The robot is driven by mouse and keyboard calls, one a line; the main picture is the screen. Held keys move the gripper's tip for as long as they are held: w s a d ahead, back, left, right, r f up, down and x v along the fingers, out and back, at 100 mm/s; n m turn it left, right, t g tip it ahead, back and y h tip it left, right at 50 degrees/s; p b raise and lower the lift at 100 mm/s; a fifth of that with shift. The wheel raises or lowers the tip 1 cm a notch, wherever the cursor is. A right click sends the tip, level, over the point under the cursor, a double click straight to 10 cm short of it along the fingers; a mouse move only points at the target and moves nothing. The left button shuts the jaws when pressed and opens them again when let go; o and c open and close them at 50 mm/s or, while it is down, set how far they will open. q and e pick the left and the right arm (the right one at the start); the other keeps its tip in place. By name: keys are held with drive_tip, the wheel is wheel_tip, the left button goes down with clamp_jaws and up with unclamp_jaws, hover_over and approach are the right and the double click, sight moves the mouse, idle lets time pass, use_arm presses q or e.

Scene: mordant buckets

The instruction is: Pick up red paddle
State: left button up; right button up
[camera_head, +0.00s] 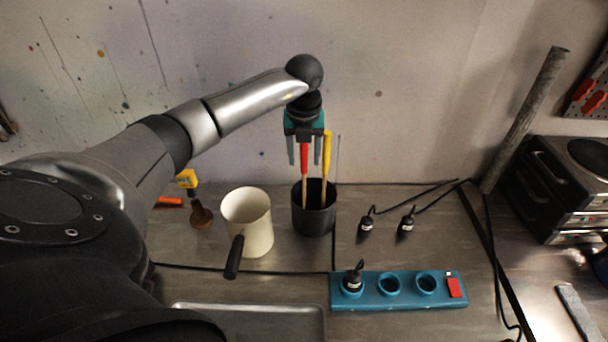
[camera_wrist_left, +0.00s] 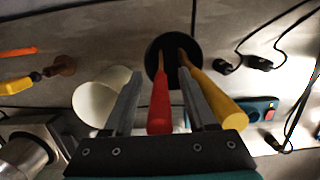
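The red paddle (camera_head: 304,161) stands upright in a dark round pot (camera_head: 314,218), its red handle upward and its lower end hidden inside. It also shows in the left wrist view (camera_wrist_left: 160,100). My left gripper (camera_head: 304,160) is above the pot, pointing down, with its fingers open on either side of the red handle. In the left wrist view (camera_wrist_left: 160,85), gaps show between the handle and both fingers. A yellow paddle (camera_head: 327,150) stands in the same pot, just outside the right-hand finger. My right gripper is not in view.
A cream pot (camera_head: 247,222) with a dark handle stands left of the dark pot. A teal socket strip (camera_head: 400,298) with a red switch lies in front. Two black plugs (camera_head: 366,223) with cables lie to the right. A metal tray (camera_head: 250,310) is at the front.

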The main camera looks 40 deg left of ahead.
use_arm(q)
clamp_jaws()
idle(0.5)
drive_tip(key=shift+r, duration=0.1)
wheel_tip(320, 180, up, 20)
idle(0.6)
drive_tip(key=shift+p, duration=0.55)
